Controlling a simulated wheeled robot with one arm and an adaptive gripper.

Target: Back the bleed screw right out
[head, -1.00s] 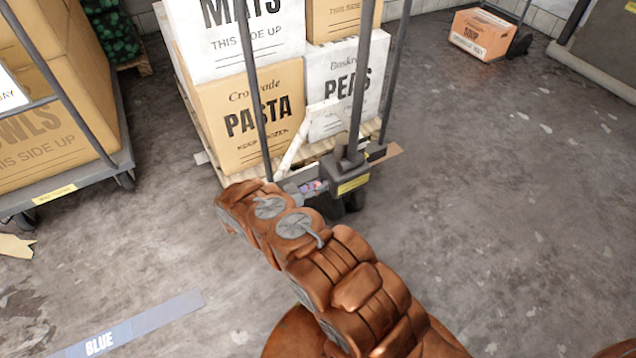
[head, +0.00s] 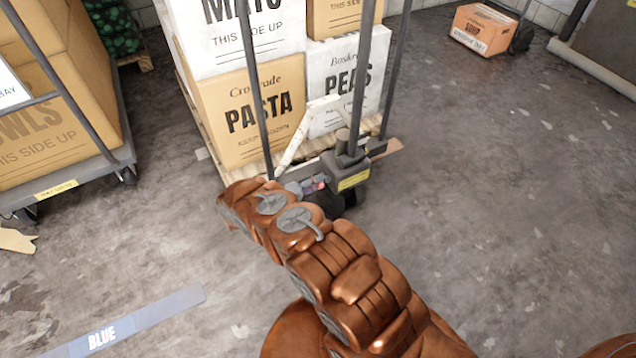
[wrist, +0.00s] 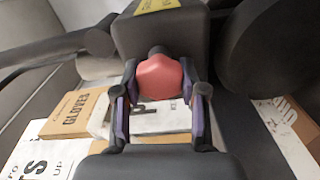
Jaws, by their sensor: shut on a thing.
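The bleed screw (wrist: 160,78) shows in the wrist view as a red, faceted head on a dark stub. It sits at the lower face of the pallet jack's dark pump housing (wrist: 160,34). My gripper (wrist: 160,92) has one purple-padded finger on each side of the head and is shut on it. Whether the screw's thread still sits in the housing is hidden. In the head view, my gripper (head: 312,187) is small and partly covered by my copper arm, low beside the pump housing (head: 345,170).
The pallet jack's upright bars rise close by my gripper. Behind them a pallet carries stacked cartons, including a pasta box (head: 250,110) and a peas box (head: 345,85). A loaded trolley (head: 70,185) stands at left. The floor (head: 500,230) at right is clear.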

